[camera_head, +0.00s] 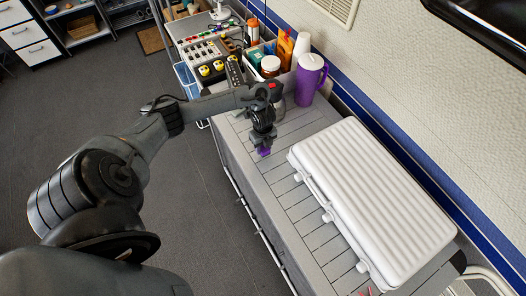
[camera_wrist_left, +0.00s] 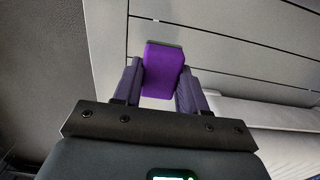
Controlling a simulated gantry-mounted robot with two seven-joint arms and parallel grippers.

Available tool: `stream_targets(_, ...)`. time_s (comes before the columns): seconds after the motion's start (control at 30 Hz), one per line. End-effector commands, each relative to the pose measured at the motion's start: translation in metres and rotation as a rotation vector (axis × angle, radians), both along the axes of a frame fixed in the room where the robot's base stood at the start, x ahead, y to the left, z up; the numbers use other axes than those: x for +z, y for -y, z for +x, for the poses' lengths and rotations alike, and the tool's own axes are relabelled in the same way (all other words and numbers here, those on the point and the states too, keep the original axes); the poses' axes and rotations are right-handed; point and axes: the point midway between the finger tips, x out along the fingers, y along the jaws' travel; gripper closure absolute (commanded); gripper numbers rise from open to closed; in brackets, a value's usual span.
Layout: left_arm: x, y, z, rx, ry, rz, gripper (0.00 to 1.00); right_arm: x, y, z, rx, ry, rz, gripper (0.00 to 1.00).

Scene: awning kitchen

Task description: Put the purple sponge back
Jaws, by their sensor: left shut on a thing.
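The purple sponge (camera_wrist_left: 162,68) is between the two fingers of my left gripper (camera_wrist_left: 160,85) in the left wrist view. My left gripper (camera_head: 264,150) is shut on it. In the head view only a small purple bit of the sponge (camera_head: 264,152) shows below the fingers, over the grey slatted counter (camera_head: 285,165). I cannot tell whether the sponge touches the counter. My right gripper is not in view.
A closed white ribbed cooler (camera_head: 375,195) fills the right part of the counter. A purple pitcher (camera_head: 309,82) with a white lid stands at the back. Bottles, an orange container (camera_head: 285,48) and a condiment caddy (camera_head: 222,70) stand beyond. Counter slats left of the cooler are clear.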

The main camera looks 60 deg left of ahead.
Motion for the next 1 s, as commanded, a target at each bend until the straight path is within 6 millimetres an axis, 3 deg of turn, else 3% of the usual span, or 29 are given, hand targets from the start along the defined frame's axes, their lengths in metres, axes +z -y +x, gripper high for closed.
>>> stream_targets(0.27,-0.033,0.000,-0.001,0.003,-0.003,0.000,0.97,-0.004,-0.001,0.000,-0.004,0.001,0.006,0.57)
stream_targets(0.73,-0.040,0.001,-0.001,0.001,-0.001,0.001,0.97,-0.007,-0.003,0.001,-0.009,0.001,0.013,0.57)
stream_targets(0.77,-0.039,0.000,0.000,0.001,-0.001,0.001,0.55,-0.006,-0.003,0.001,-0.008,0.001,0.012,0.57)
stream_targets(0.9,-0.039,0.001,-0.001,0.001,-0.001,0.001,0.34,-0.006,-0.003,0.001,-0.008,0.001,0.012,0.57)
stream_targets(1.0,-0.039,0.001,-0.001,0.001,-0.002,0.000,0.33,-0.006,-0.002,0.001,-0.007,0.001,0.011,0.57)
